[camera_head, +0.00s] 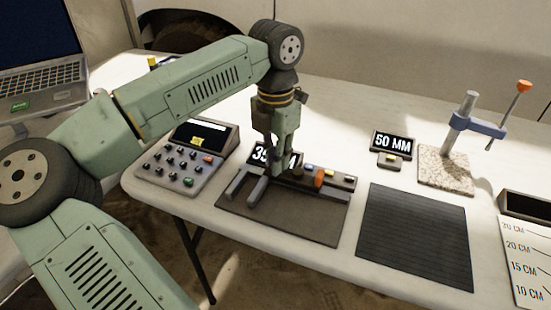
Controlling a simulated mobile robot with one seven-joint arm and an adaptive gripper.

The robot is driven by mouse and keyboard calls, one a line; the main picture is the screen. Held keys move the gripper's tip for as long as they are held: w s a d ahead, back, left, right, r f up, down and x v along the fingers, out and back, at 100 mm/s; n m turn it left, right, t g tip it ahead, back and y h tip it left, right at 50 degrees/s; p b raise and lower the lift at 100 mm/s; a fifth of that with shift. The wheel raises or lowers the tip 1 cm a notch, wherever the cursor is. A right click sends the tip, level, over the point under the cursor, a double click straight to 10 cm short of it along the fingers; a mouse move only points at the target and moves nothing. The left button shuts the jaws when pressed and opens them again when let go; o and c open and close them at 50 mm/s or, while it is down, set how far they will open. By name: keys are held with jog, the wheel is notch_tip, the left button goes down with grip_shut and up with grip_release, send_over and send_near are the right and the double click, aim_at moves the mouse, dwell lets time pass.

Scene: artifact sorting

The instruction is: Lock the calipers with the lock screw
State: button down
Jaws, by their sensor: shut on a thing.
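The calipers (257,189) lie on a dark mat (284,228), their two grey jaws pointing toward the front left. An orange knob (319,178), which looks like the lock screw, stands on their body, to the right of my gripper. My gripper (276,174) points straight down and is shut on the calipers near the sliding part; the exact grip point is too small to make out. A display behind it (259,154) starts with "35"; my gripper hides the middle of it.
A keypad box (178,164) stands to the left. To the right are a ribbed black mat (417,235), a "50 MM" display (393,142), a stand with a blue clamp on a stone base (446,176), and a height chart (527,262). A laptop (40,89) is at far left.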

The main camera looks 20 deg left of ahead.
jog(key=shift+m, duration=0.6)
jog(key=c, duration=1.5)
grip_release()
jog(key=shift+c, duration=0.2)
